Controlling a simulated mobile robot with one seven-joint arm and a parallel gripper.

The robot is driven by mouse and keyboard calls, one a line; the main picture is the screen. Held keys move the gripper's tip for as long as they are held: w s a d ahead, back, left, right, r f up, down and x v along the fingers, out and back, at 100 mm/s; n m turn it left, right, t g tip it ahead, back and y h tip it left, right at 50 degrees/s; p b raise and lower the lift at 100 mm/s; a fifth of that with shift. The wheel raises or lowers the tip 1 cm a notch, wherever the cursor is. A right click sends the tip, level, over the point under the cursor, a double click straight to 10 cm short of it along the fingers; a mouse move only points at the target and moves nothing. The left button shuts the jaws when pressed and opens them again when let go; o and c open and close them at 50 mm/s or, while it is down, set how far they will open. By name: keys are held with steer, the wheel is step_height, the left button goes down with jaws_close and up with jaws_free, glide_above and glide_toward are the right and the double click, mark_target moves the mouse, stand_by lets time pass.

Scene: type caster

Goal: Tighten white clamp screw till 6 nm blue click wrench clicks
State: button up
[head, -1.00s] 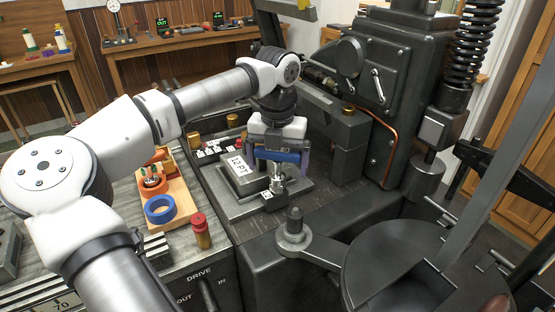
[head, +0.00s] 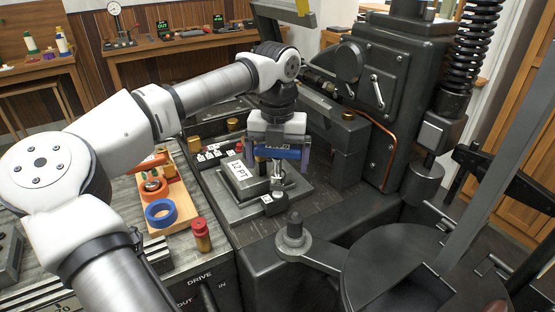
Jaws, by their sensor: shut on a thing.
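My gripper (head: 277,160) is shut on the blue click wrench (head: 278,152), which lies across between its fingers. The wrench's silver socket end (head: 277,178) points down over a small metal screw or fitting at the front right of the steel block. The block (head: 243,180) carries a white label reading "12 PT". A small white tag (head: 266,198) sits just below the fitting. I cannot tell whether the socket is seated on the screw, or which part is the white clamp screw; the gripper and wrench cover that spot.
A wooden tray (head: 182,205) with a blue ring (head: 160,211) and an orange ring stands left on the bench. A red-topped brass cylinder (head: 201,234) is beside it. The dark machine column (head: 385,90) rises at right. A round post on an arm (head: 294,235) stands in front.

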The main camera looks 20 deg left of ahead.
steer(key=shift+r+p, duration=1.6)
steer(key=shift+r, duration=1)
steer(key=o, duration=1.1)
steer(key=shift+f, duration=0.1)
steer(key=c, duration=0.8)
